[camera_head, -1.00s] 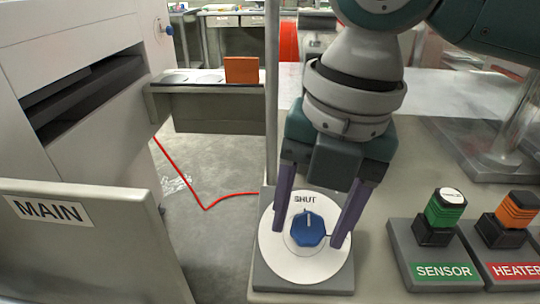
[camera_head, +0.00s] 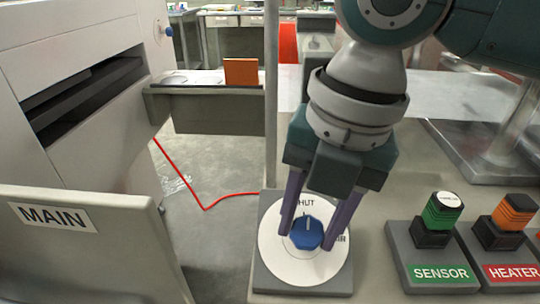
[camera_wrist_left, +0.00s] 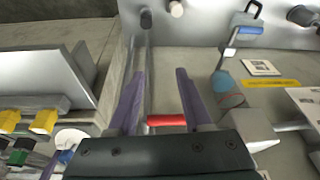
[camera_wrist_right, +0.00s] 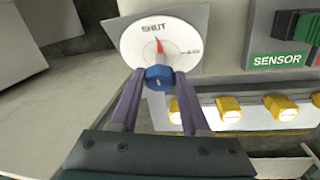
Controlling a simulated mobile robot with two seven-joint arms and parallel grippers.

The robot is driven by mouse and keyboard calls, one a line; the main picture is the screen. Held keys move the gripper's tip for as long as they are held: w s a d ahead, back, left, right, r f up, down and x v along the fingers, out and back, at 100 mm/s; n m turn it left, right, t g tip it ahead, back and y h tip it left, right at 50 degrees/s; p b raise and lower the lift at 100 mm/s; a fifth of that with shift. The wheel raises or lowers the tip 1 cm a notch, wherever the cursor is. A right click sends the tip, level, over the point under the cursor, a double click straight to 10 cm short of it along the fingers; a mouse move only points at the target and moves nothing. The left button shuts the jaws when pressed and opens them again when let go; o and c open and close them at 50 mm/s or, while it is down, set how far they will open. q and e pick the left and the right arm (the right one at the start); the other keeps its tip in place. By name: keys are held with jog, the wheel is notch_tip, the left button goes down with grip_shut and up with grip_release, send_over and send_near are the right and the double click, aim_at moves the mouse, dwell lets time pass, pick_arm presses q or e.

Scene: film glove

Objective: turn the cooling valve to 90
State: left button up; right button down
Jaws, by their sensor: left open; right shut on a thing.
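The cooling valve is a blue knob (camera_head: 307,232) on a round white dial (camera_head: 290,266) set on a grey plate. The dial reads SHUT at its top and has another mark at its right. My right gripper (camera_head: 308,238) comes down from above with its purple fingers on both sides of the knob, shut on it. In the right wrist view the knob (camera_wrist_right: 159,78) sits between the fingertips, and a red pointer (camera_wrist_right: 159,46) on the dial points near SHUT. My left gripper (camera_wrist_left: 153,80) is open and empty, seen only in the left wrist view.
Green SENSOR (camera_head: 440,214) and orange HEATER (camera_head: 505,216) switches stand right of the dial. A thin grey post (camera_head: 271,100) rises behind it. A MAIN panel (camera_head: 90,245) is at left. A red bar (camera_wrist_left: 166,120) lies beyond my left fingers.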

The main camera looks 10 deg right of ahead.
jog(key=m+y+p, duration=0.1)
jog(key=m+p, duration=0.1)
jog(key=m+t+p, duration=0.1)
jog(key=m+p, duration=0.1)
jog(key=p, duration=0.1)
jog(key=shift+s+d+r+y, duration=0.15)
jog(key=shift+s+r+y, duration=0.05)
jog(key=shift+y, duration=0.2)
jog(key=m+t+y+p, duration=0.1)
jog(key=m+t+p, duration=0.1)
jog(key=m, duration=0.1)
jog(key=shift+s+f+p, duration=0.1)
jog(key=shift+p, duration=0.3)
jog(key=m+t+p, duration=0.1)
jog(key=m, duration=0.1)
jog(key=m+t+p, duration=0.1)
jog(key=m, duration=0.1)
jog(key=shift+s+f+m+p, duration=0.15)
jog(key=shift+s+m+p, duration=0.05)
jog(key=shift+m+p, duration=0.2)
jog(key=shift+f+m+t+p, duration=0.2)
jog(key=shift+m+t+p, duration=0.7)
jog(key=shift+m, duration=1.3)
jog(key=shift+t, duration=0.3)
jog(key=shift+c, duration=1.9)
grip_release()
